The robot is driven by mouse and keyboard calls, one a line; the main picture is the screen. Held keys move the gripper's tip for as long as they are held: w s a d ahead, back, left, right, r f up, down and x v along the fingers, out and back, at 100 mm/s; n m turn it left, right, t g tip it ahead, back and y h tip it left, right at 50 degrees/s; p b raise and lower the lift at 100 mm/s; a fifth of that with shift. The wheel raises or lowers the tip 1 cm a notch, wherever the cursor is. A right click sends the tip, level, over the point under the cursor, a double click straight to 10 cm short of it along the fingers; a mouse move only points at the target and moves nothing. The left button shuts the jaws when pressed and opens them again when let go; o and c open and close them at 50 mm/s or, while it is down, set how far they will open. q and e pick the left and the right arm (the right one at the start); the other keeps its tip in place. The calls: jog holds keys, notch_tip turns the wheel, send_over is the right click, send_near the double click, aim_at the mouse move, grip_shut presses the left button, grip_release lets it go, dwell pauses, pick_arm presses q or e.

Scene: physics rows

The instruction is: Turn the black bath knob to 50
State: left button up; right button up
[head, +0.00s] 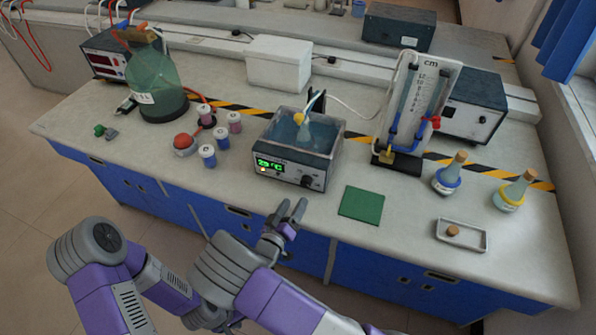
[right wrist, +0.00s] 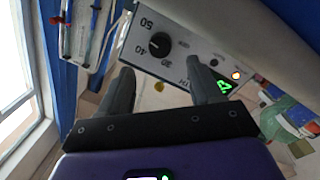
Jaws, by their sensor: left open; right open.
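The water bath (head: 325,155) is a grey box with a water-filled basin and a green display that appears to read 29 °C. Its black knob (head: 307,181) sits on the front panel, right of the display. In the right wrist view the knob (right wrist: 160,45) has marks 30, 40 and 50 around it; its exact pointer setting is too small to tell. My right gripper (head: 291,212) is open and empty, in front of the panel and below the knob. In the right wrist view its fingers stand apart, short of the knob. My left gripper (head: 232,326) is low at the bottom edge, mostly hidden by my right arm.
A flask with a yellow collar (head: 302,128) stands in the bath. A green mat (head: 362,204) lies right of the bath. Several small jars (head: 208,155) and a large green bottle (head: 158,90) stand left. A manometer board (head: 420,100) stands behind right.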

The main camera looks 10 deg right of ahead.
aim_at(305, 185)
jog(key=shift+b+x, duration=0.5)
jog(key=shift+x, duration=3.25)
jog(key=c, duration=1)
jog(key=shift+f+m+b, duration=0.1)
jog(key=shift+m+b, duration=0.55)
jog(key=shift+m, duration=0.55)
jog(key=shift+c, duration=0.2)
jog(key=shift+m+y+b, duration=0.3)
jog(key=shift+m+b, duration=0.05)
jog(key=shift+m, duration=0.75)
jog(key=o, duration=1)
jog(key=shift+o, duration=0.2)
